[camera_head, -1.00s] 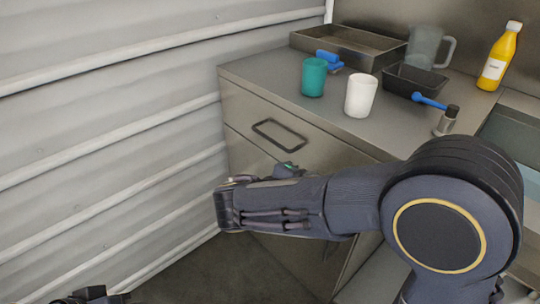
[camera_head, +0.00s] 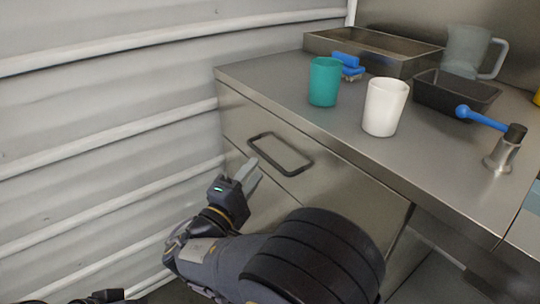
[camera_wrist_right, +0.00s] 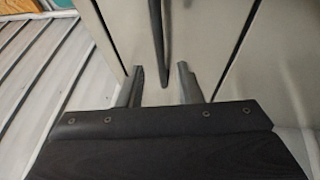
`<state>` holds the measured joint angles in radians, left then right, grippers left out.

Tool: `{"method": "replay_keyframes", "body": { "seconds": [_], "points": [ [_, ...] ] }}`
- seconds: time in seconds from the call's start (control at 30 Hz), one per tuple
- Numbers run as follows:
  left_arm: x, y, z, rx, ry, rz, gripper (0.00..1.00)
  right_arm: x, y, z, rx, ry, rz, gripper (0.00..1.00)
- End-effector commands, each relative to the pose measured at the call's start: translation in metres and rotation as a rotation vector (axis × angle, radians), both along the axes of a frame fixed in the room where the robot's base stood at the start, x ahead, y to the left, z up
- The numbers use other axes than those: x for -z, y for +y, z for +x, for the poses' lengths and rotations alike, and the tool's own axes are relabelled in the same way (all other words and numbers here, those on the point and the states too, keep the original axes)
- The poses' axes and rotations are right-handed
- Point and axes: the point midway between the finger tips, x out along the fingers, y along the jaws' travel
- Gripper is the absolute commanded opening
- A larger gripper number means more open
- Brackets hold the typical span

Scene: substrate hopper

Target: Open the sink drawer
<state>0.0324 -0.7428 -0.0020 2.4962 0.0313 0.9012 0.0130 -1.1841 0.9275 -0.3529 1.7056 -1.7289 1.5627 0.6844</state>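The drawer (camera_head: 350,190) is a grey metal front under the counter, beside the ribbed wall, and it is shut. Its dark loop handle (camera_head: 270,161) sticks out from the front. My right gripper (camera_head: 254,172) is open and empty, just below and left of the handle, its fingers pointing up towards it. In the right wrist view, the handle (camera_wrist_right: 157,28) shows as a dark bar ahead of the two spread fingertips (camera_wrist_right: 162,72), not gripped. Of my left arm, only a dark piece (camera_head: 100,297) shows at the bottom left edge; its fingers cannot be made out.
On the counter (camera_head: 262,80) stand a teal cup (camera_head: 324,82), a white cup (camera_head: 384,107), a blue-handled brush (camera_head: 348,66), a metal tray (camera_head: 375,50), a black bin (camera_head: 455,93), a clear jug (camera_head: 466,50) and a blue-handled tool (camera_head: 503,150). The ribbed wall (camera_head: 110,120) is close on the left.

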Motion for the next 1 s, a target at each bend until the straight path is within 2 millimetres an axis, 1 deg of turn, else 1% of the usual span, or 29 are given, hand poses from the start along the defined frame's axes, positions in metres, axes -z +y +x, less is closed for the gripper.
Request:
{"method": "replay_keyframes", "body": {
  "seconds": [0.03,0.1,0.3,0.47,0.7,0.73,0.77,0.97,1.0],
  "points": [
    [0.004,0.000,0.000,0.000,0.000,0.000,0.00,0.000,-0.006,0.007,0.006,-0.001,0.002,0.32],
    [0.006,0.000,0.000,0.000,0.000,0.000,0.00,-0.002,-0.012,0.018,0.006,-0.001,0.002,0.32],
    [0.012,0.000,0.000,0.000,0.000,0.000,0.00,-0.008,-0.026,0.041,0.005,0.000,0.002,0.32],
    [0.013,0.000,0.000,0.000,0.000,0.000,0.00,-0.010,-0.031,0.050,0.003,0.000,0.001,0.32],
    [0.013,0.000,0.000,0.000,0.000,0.000,0.00,-0.011,-0.032,0.051,0.002,0.001,0.000,0.32],
    [0.013,0.000,0.000,0.000,0.000,0.000,0.00,-0.011,-0.032,0.051,0.002,0.001,0.000,0.31],
    [0.013,0.000,0.000,0.000,0.000,0.000,0.00,-0.011,-0.032,0.051,0.002,0.001,0.000,0.27],
    [0.013,0.000,0.000,0.000,0.000,0.000,0.00,-0.011,-0.032,0.051,0.002,0.001,0.000,0.01],
    [0.013,0.000,0.000,0.000,0.000,0.000,0.00,-0.011,-0.032,0.051,0.002,0.001,0.000,0.00]
  ]
}}
